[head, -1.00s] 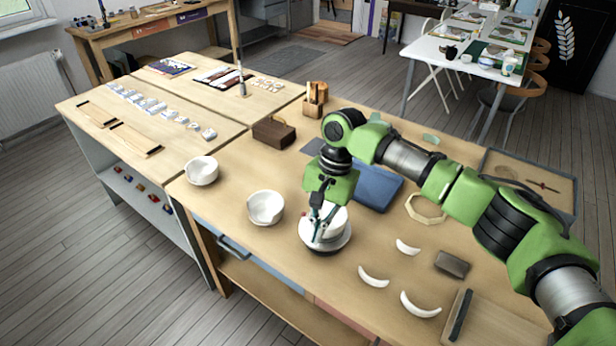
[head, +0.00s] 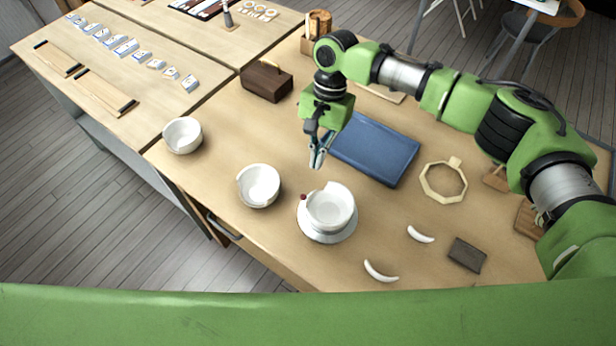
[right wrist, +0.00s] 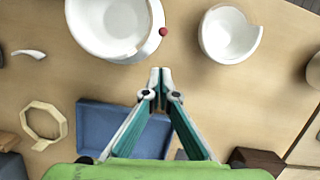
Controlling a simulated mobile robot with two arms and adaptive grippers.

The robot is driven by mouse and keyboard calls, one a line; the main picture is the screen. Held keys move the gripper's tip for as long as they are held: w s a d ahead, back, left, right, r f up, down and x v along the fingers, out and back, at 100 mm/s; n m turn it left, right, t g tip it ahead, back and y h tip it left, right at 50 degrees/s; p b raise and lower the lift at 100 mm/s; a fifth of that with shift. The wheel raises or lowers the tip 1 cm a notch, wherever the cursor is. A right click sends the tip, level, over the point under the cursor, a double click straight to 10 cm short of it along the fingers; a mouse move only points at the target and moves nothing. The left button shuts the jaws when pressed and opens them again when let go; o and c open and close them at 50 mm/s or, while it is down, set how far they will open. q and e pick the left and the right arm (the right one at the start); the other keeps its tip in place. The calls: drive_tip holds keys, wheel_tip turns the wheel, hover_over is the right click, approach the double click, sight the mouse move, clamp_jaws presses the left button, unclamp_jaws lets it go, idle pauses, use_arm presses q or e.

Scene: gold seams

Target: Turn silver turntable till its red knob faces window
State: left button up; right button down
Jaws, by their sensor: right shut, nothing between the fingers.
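The silver turntable (head: 327,238) is a round plate on the wooden bench, with a chipped white bowl (head: 331,205) on it. Its red knob (head: 303,197) is at the upper-left edge in the head view. In the right wrist view the red knob (right wrist: 163,32) sticks out at the rim, just beyond my fingertips. My right gripper (head: 317,163) is shut and empty, behind the turntable and apart from it; its closed fingers also show in the right wrist view (right wrist: 160,76). My left gripper is out of view. No window shows now.
A second chipped bowl (head: 259,186) stands left of the turntable, with another bowl (head: 183,135) farther left. A blue tray-like slab (head: 374,148) lies behind, with an octagonal frame (head: 443,180) to the right. White shards (head: 380,271) and a dark block (head: 467,255) lie at front right.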

drive_tip(key=s+f, duration=0.1)
drive_tip(key=s+a+f+p, duration=0.1)
drive_tip(key=f, duration=0.1)
drive_tip(key=s+f+p, duration=0.1)
drive_tip(key=shift+s+a+f, duration=0.1)
drive_tip(key=shift+a+f, duration=0.05)
drive_tip(key=shift+a, duration=0.25)
drive_tip(key=shift+s+a+f+p, duration=0.1)
drive_tip(key=shift+s+f+p, duration=0.05)
drive_tip(key=shift+s+p, duration=0.15)
drive_tip(key=shift+f, duration=0.1)
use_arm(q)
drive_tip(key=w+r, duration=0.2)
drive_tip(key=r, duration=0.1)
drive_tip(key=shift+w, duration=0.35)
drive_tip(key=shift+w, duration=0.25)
use_arm(e)
drive_tip(key=shift+w+a, duration=0.1)
drive_tip(key=shift+s+a+n, duration=0.15)
drive_tip(key=shift+s+n, duration=0.1)
drive_tip(key=shift+n, duration=0.05)
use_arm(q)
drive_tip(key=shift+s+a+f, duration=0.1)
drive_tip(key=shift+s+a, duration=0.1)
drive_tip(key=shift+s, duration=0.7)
